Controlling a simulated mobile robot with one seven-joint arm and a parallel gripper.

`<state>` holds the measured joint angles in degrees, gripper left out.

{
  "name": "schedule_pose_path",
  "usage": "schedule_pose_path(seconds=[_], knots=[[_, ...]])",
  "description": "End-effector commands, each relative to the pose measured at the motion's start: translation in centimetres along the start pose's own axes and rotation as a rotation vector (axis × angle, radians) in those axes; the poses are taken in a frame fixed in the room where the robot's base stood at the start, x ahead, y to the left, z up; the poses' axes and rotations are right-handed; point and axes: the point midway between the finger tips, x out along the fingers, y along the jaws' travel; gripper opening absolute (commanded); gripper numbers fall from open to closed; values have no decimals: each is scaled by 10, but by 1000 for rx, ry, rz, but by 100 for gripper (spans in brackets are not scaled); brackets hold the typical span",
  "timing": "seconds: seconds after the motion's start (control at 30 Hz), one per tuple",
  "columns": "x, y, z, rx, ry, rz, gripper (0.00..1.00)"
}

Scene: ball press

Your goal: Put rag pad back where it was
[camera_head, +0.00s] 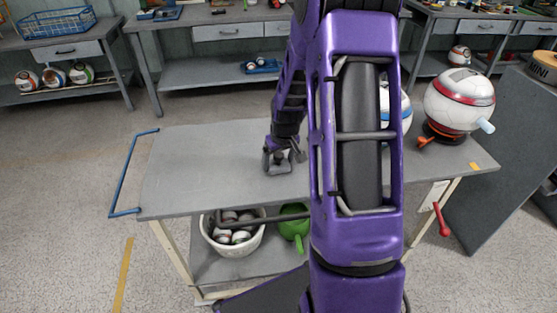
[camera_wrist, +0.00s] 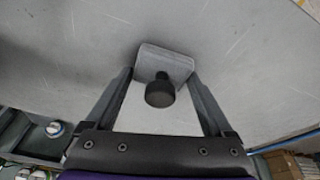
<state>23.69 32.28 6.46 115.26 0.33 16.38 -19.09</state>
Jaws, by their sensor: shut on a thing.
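The rag pad (camera_wrist: 178,63) is a small grey block with a black knob on top, seen in the wrist view. My gripper (camera_wrist: 160,78) has one finger on each side of it and is shut on it. In the head view my gripper (camera_head: 277,158) is low over the middle of the grey cart top (camera_head: 200,160). The pad shows there only as a small grey shape at the fingertips. I cannot tell whether it touches the cart top.
A red and white ball device (camera_head: 460,98) stands at the cart's right end. Another ball is partly hidden behind my arm. The cart top left of my gripper is clear. A white basket of balls (camera_head: 257,243) and a green thing (camera_head: 293,228) are on the lower shelf.

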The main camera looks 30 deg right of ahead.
Motion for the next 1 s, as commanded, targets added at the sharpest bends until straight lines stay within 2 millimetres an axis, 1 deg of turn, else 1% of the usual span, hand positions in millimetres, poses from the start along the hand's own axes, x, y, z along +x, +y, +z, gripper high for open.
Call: schedule_pose_path(seconds=[0.1, 0.13, 0.2, 0.43, 0.57, 0.67, 0.8, 1.0], knots=[[4, 0, 1, 0, 0, 0, 26], [3, 0, 1, 0, 0, 0, 90], [2, 0, 1, 0, 0, 0, 100], [1, 0, 0, 0, 0, 0, 100], [-8, 0, -1, 0, 2, 1, 100], [-26, 0, -2, 1, 4, 1, 100], [-58, 1, -2, 1, 5, 2, 100], [-97, 0, -1, -1, 4, 2, 100]])
